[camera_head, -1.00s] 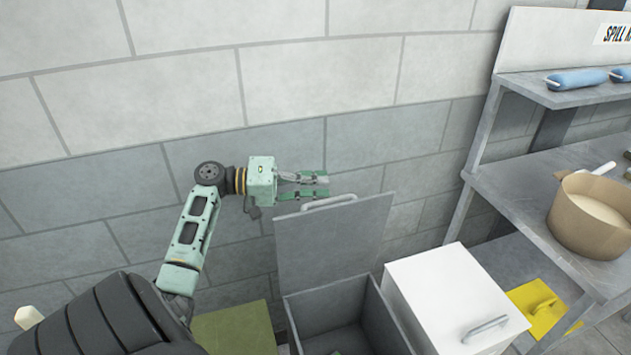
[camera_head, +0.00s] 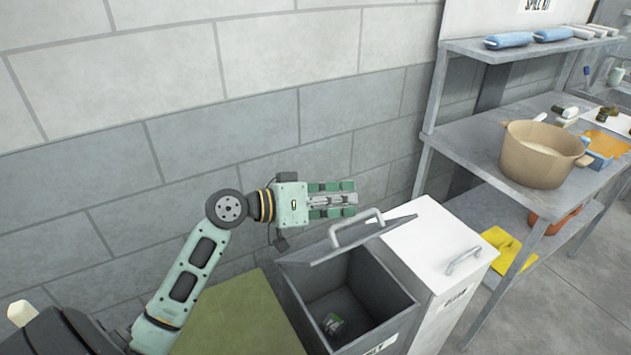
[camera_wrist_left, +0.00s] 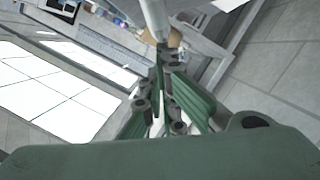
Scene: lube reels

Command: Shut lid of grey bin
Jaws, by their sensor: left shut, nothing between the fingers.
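The grey bin (camera_head: 398,299) stands in front of the wall, with its inside showing and a small dark and green item (camera_head: 334,324) at the bottom. Its lid (camera_head: 345,241) is tilted partway down over the back of the opening, with a pale bar handle (camera_head: 357,228) near its raised edge. My left gripper (camera_head: 354,198) is shut and empty, just behind and above the lid handle. Whether it touches the lid I cannot tell. In the left wrist view its green fingers (camera_wrist_left: 165,85) are close together near a pale bar. My right gripper is not in view.
A white lidded bin (camera_head: 432,240) stands close on the right of the grey bin, and a green bin (camera_head: 235,318) on its left. A metal shelf table (camera_head: 480,150) at the right holds a tan pot (camera_head: 540,155). The block wall is close behind my left arm.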

